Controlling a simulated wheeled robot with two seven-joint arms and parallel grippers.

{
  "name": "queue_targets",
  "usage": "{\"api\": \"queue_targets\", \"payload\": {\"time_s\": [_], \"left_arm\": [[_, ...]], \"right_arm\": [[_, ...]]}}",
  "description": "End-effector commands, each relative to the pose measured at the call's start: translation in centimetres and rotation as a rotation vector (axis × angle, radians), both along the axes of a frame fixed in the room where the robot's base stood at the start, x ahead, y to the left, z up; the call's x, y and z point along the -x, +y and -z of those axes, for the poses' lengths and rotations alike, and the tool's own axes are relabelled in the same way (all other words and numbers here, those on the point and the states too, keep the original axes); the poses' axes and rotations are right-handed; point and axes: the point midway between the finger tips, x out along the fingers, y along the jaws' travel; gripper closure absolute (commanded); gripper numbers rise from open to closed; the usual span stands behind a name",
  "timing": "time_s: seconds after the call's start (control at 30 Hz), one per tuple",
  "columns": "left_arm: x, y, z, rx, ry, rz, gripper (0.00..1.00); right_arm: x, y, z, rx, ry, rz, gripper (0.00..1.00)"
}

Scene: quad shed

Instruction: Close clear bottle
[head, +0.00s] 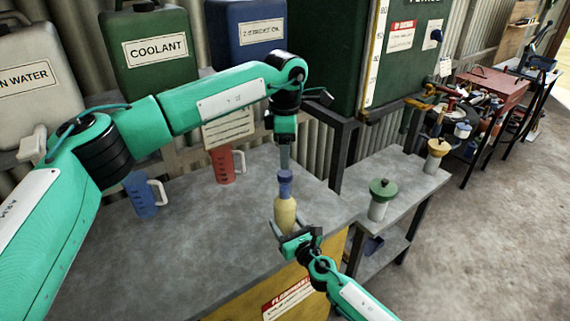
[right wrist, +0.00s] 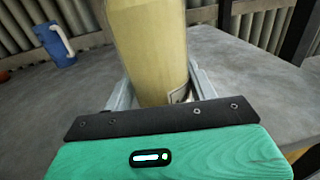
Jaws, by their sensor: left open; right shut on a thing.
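The clear bottle (head: 285,213) holds pale yellow contents and stands upright near the front edge of the grey bench (head: 190,255). A blue cap (head: 285,178) is at its top; I cannot tell whether it is seated on the neck. My left gripper (head: 285,168) is open and points straight down, its fingers at the top of the cap. My right gripper (head: 287,230) is shut on the lower part of the bottle. In the right wrist view the bottle (right wrist: 150,50) fills the space between the fingers; its cap is out of that view.
A red jug (head: 223,166) and a blue jug (head: 140,197) stand on the bench to the left. A lower side table at right holds a green-lidded container (head: 380,200) and a yellow-topped one (head: 437,153). Large canisters (head: 150,45) line the back.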

Motion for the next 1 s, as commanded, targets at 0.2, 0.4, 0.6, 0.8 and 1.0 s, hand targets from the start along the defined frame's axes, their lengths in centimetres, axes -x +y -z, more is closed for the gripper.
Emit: {"api": "queue_targets", "payload": {"time_s": [0.2,0.4,0.6,0.8,1.0], "left_arm": [[0.0,0.0,-4.2,0.000,-0.001,0.000,0.41],[0.0,0.0,-5.8,0.001,0.000,0.000,0.41],[0.0,0.0,-6.0,0.000,0.001,0.000,0.41],[0.0,0.0,-6.0,0.000,0.001,0.000,0.41],[0.0,0.0,-6.0,0.000,0.001,0.000,0.41]], "right_arm": [[0.0,0.0,0.1,0.000,0.001,0.000,1.00],[0.0,0.0,0.1,0.000,0.001,0.000,1.00],[0.0,0.0,0.1,0.000,0.001,0.000,1.00],[0.0,0.0,0.1,0.000,0.001,0.000,0.23],[0.0,0.0,0.0,0.000,0.000,0.000,0.17]]}}
